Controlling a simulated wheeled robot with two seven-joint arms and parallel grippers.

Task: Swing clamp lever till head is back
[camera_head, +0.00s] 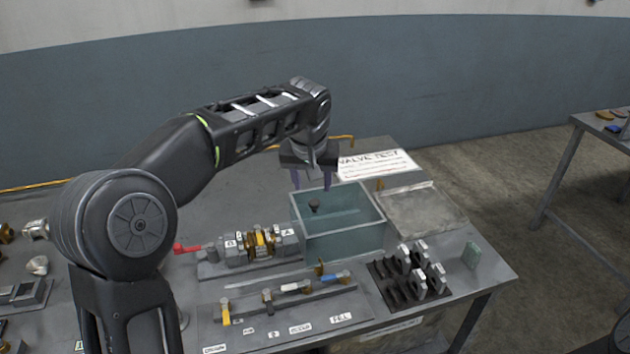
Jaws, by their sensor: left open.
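The clamp fixture (250,262) stands on the bench left of the tank. Its red lever (187,249) sticks out at the left end, close to my left arm's large joint in the picture. A brass valve body (262,243) sits between the fixture's grey end blocks, among small lettered tags. Whether the clamp head presses on the valve is too small to tell. My left gripper (312,184) is open and empty, pointing down over the rear of the tank, well to the right of the lever and apart from it.
A clear greenish tank (345,230) stands right of the fixture, with a small dark object in it. In front are a labelled valve panel (285,305) and a black rack (408,277). A "VALVE TEST" sheet (376,164) lies behind. Another table (600,125) stands at right.

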